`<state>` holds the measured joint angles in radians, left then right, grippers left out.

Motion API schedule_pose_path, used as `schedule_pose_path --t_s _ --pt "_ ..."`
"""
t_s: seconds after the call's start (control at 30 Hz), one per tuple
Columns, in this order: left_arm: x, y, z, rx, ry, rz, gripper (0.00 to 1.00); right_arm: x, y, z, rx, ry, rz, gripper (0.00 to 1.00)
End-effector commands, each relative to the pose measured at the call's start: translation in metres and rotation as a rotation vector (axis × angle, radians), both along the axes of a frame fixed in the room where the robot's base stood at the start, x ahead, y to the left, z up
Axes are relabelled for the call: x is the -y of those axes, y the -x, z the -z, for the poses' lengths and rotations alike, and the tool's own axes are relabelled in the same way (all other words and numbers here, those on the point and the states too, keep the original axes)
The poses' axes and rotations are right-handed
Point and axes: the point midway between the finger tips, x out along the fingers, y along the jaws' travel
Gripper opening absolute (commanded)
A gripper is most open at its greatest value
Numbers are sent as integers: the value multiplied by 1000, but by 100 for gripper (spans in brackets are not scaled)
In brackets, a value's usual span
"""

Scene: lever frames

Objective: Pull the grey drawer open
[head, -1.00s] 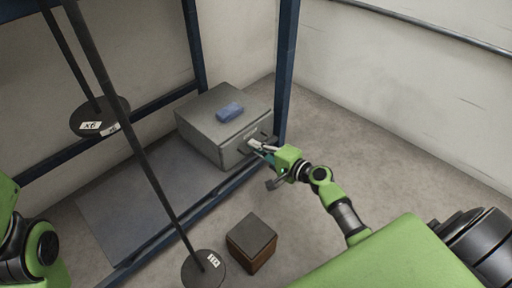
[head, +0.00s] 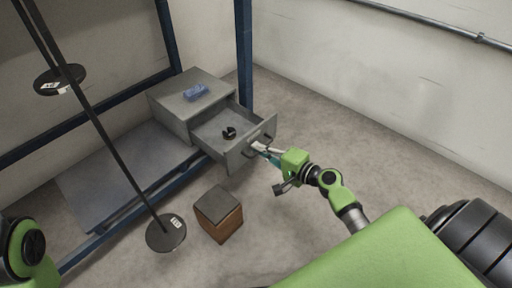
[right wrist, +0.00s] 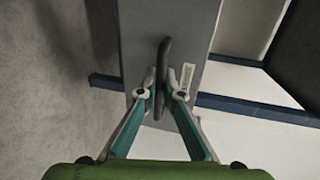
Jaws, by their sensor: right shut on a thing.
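The grey drawer (head: 236,147) stands pulled well out of its grey cabinet (head: 180,112) in the head view. A small black object (head: 229,132) lies inside it. My right gripper (head: 258,148) is at the drawer's front, at its dark bar handle. In the right wrist view the handle (right wrist: 163,65) runs between the two fingers of my right gripper (right wrist: 161,95), which is shut on it. A label (right wrist: 186,78) is on the drawer front beside the handle. My left gripper is out of view; only part of the left arm shows at the lower left.
A blue object (head: 195,93) lies on the cabinet top. Blue frame posts (head: 244,60) stand around the cabinet. A brown block with a dark top (head: 219,212) and a dark pole with round discs (head: 166,233) stand in front. Floor to the right is free.

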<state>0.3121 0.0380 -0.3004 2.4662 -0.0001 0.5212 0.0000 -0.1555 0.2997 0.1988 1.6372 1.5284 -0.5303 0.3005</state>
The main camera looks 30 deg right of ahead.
Motion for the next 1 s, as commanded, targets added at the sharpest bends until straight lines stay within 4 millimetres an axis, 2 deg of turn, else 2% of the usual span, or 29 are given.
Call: schedule_pose_path --t_s 0.53,0.57,0.87,1.0 --pt "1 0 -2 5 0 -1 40 1 5 0 -1 0 -2 0" --pt "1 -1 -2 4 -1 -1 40 1 5 0 -1 0 -2 14" --pt "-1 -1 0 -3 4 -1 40 2 5 0 0 0 -1 14" --pt "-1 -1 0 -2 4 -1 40 4 12 -1 -1 0 0 14"
